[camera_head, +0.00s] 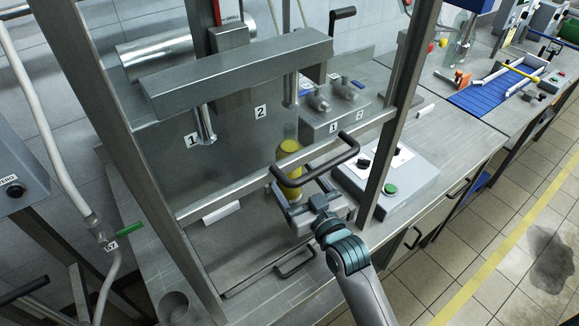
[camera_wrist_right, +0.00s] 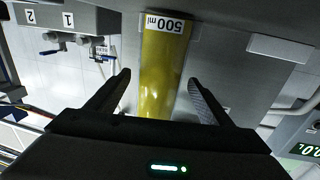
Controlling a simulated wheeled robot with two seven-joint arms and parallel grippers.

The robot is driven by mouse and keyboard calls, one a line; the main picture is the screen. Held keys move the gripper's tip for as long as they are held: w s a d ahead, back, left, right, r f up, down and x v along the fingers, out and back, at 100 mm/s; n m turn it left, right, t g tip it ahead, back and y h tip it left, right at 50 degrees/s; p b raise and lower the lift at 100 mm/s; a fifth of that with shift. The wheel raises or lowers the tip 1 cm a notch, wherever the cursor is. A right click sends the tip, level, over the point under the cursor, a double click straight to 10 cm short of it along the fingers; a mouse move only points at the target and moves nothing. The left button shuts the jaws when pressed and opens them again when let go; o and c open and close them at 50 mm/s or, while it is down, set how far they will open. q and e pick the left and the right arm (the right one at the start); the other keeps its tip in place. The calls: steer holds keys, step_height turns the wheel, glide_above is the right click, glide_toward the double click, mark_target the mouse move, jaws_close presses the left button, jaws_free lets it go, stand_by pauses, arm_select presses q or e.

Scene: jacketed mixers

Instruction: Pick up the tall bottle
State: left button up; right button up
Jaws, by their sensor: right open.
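The tall bottle (camera_head: 289,163) is filled with yellow and stands inside the metal frame, behind its black handle. In the right wrist view the bottle (camera_wrist_right: 163,72) carries a white "500 ml" label and lies between the two fingers. My right gripper (camera_head: 298,193) is open at the bottle, one finger on each side. In the wrist view a gap shows between each finger of the gripper (camera_wrist_right: 160,82) and the bottle. The bottle's base is partly hidden by the gripper in the head view. My left gripper is not in view.
A metal frame (camera_head: 390,110) with a black handle (camera_head: 318,162) surrounds the bottle. Nozzles marked 1 (camera_head: 204,125) and 2 hang above. A valve block (camera_head: 335,110) stands behind and a control box (camera_head: 388,180) with a green button is at the right.

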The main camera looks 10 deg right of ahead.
steer(key=shift+w, duration=0.25)
steer(key=shift+w+a+r+p, duration=0.15)
steer(key=shift+w+r+p, duration=0.15)
steer(key=shift+w+p, duration=0.15)
steer(key=p+x, duration=0.1)
steer(key=x, duration=0.3)
steer(key=shift+w+r+p, duration=0.1)
steer(key=shift+w+p, duration=0.05)
steer(key=shift+p, duration=0.25)
steer(key=shift+c, duration=0.7)
